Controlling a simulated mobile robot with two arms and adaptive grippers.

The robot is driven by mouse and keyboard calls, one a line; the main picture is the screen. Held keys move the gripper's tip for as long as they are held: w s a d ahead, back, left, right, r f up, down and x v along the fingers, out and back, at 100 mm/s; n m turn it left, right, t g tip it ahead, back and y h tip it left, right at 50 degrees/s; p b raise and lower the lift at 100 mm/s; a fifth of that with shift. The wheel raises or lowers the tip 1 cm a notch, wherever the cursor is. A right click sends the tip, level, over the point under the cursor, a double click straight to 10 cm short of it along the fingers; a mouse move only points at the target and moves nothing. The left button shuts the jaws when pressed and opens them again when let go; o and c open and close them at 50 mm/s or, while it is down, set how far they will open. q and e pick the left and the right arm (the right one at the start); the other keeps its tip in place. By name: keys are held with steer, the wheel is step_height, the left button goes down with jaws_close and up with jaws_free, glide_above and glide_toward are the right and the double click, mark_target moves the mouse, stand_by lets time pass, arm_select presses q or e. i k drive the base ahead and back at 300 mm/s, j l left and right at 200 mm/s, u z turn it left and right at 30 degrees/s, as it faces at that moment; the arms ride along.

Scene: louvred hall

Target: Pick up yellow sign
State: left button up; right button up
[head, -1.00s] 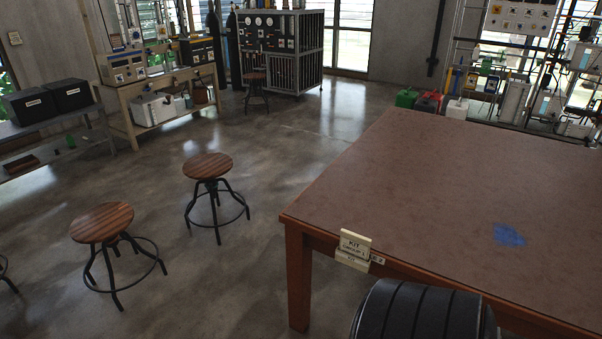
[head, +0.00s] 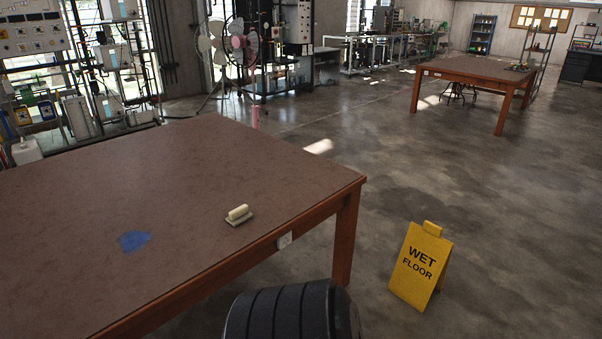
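The yellow sign (head: 419,268) reads "WET FLOOR" and stands upright on the concrete floor at the lower right of the head view. It is an A-shaped floor sign with a small tab on top. It stands to the right of the near table's corner leg, apart from it. Nothing covers it. Neither my left nor my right gripper shows in the head view.
The near brown table (head: 190,170) fills the left, with a blue stain (head: 134,241) and a cream-handled block (head: 238,215) on it. A second table (head: 470,70) stands at the back right. Fans (head: 238,45) stand behind the near table. Floor around the sign is clear.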

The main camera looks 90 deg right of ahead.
mark_target(420, 267)
steer(key=z, duration=3.75)
steer(key=i, duration=0.75)
